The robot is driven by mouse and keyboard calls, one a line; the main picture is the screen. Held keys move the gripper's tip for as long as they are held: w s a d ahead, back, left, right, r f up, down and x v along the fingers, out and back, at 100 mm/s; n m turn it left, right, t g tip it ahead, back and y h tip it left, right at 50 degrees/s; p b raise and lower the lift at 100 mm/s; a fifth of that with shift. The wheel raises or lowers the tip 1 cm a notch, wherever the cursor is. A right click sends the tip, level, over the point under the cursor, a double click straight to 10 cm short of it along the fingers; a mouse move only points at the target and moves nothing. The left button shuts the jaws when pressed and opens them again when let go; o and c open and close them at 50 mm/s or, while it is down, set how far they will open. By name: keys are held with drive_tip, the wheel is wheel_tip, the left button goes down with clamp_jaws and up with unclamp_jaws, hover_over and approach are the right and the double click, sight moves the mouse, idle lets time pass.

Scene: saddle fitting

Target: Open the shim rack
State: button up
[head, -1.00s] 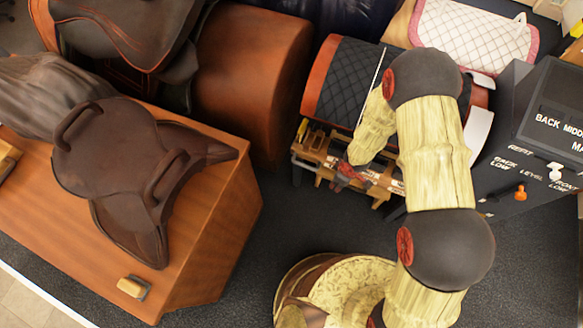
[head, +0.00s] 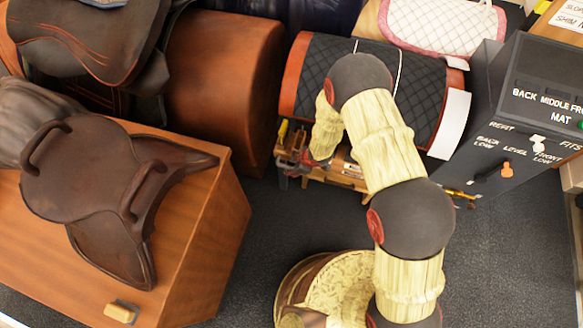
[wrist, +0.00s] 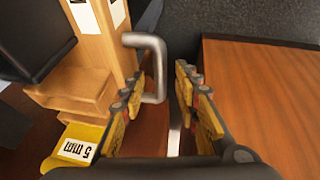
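The wooden shim rack (head: 347,172) stands low beneath a black quilted pad in the head view, partly hidden by my arm. In the wrist view its light-wood side (wrist: 104,48) and stepped ledges show at left. A grey bent-bar handle (wrist: 158,62) shows upright between the finger lines. My gripper (wrist: 163,80) is open, with a finger on each side of the handle; I cannot tell whether either touches it. In the head view my gripper (head: 298,163) is at the rack's left end. A yellow shim marked 5 mm (wrist: 80,148) shows at lower left in the wrist view.
A wooden bench (head: 190,225) with a brown saddle (head: 110,190) stands at left. A dark control box (head: 510,150) with levers is at right. Dark floor (head: 245,270) is open between bench and rack. A brown wooden surface (wrist: 260,95) lies right of my fingers.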

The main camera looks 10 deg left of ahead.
drive_tip(key=shift+w+a+f, duration=0.1)
drive_tip(key=shift+a+f, duration=0.05)
drive_tip(key=shift+f, duration=0.15)
drive_tip(key=shift+c, duration=0.4)
clamp_jaws()
idle(0.4)
